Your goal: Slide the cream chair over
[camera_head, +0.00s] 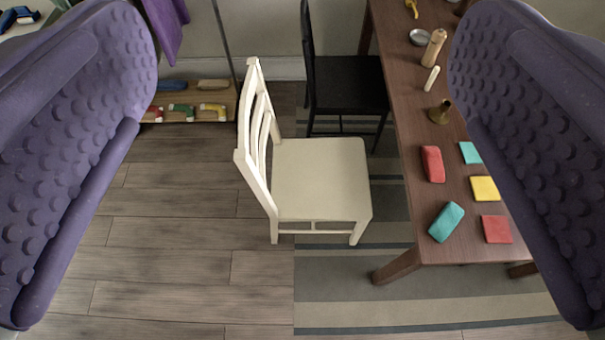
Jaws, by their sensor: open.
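The cream chair (321,180) stands upright in the middle of the view, partly on a striped rug. Its slatted back is on the left and its seat faces right, toward the brown table (408,115). A gap of floor and rug lies between the seat's right edge and the table. My gripper (303,165) is open, with one purple studded finger at the left edge of the view and the other at the right. Nothing is between the fingers except the view of the chair and table beyond. The fingers appear well apart from the chair.
A black chair (346,84) stands behind the cream chair, against the table's left side. The table holds red and teal blocks, coloured squares, a bottle and small dishes. A low wooden rack (189,104) with shoes is at the back left. Wooden floor (160,255) at left is clear.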

